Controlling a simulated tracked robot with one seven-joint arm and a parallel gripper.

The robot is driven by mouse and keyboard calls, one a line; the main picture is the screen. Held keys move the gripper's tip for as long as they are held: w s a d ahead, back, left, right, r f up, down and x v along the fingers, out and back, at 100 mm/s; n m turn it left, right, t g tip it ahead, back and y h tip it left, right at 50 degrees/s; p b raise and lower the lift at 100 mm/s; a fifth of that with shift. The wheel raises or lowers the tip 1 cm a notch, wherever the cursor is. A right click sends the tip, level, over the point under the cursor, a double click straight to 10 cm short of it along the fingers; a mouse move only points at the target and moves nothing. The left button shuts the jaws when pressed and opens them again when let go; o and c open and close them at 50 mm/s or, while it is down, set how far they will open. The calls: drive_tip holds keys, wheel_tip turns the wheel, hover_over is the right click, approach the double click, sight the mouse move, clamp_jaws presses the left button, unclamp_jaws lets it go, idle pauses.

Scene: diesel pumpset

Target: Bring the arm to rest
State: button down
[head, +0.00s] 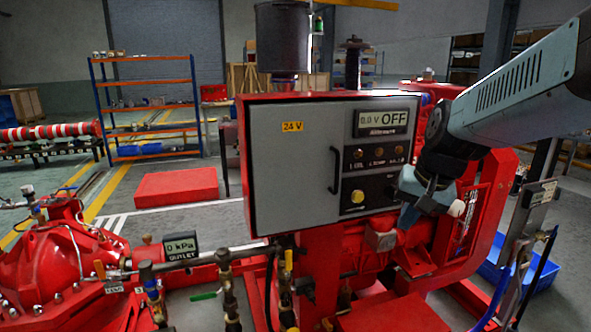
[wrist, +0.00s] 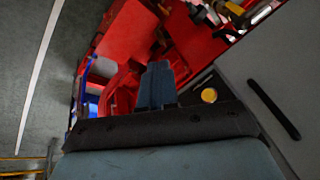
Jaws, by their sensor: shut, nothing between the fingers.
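My arm reaches in from the right edge of the head view, bent down at the wrist. My gripper (head: 408,214) hangs beside the lower right of the grey control cabinet (head: 290,155). In the wrist view its blue-grey fingers (wrist: 157,84) are together, with nothing between them. The cabinet's display reads OFF (head: 394,119). A yellow round button (head: 357,196) sits low on its panel, left of my gripper; it also shows in the wrist view (wrist: 209,95). I cannot tell whether the gripper touches anything.
Red engine parts (head: 470,225) stand close behind and below my gripper. Pipes and valves (head: 228,290) run along the front, beside the red pump (head: 50,265). A blue tray (head: 520,265) lies at the right near a tilted metal post (head: 527,215).

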drive_tip(key=s+d+r+n+t+h, duration=0.1)
drive_tip(key=s+r+n, duration=0.2)
drive_tip(key=s, duration=0.7)
drive_tip(key=shift+s+r+n+t+h, duration=0.15)
drive_tip(key=shift+r+n+t+h, duration=0.15)
drive_tip(key=shift+r+n+t, duration=0.15)
drive_tip(key=shift+d+r, duration=0.1)
